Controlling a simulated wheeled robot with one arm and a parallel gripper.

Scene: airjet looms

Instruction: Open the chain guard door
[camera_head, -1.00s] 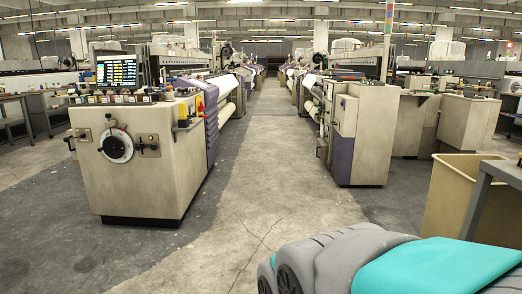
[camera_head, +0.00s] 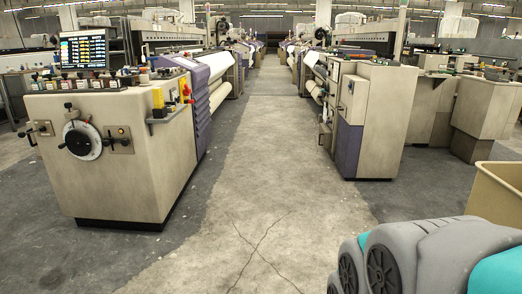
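Two beige loom ends flank the aisle. The left loom end (camera_head: 115,180) has a round handwheel (camera_head: 83,140), small knobs and a lit screen (camera_head: 84,49). The right loom end (camera_head: 385,120) is a tall beige cabinet with a purple lower side panel (camera_head: 348,149) and a small box (camera_head: 346,104) on its aisle side. I cannot tell which panel is the chain guard door, and no panel visibly stands open. My gripper is not in view.
A pale grey aisle with cracked floor (camera_head: 262,215) runs clear between the looms.

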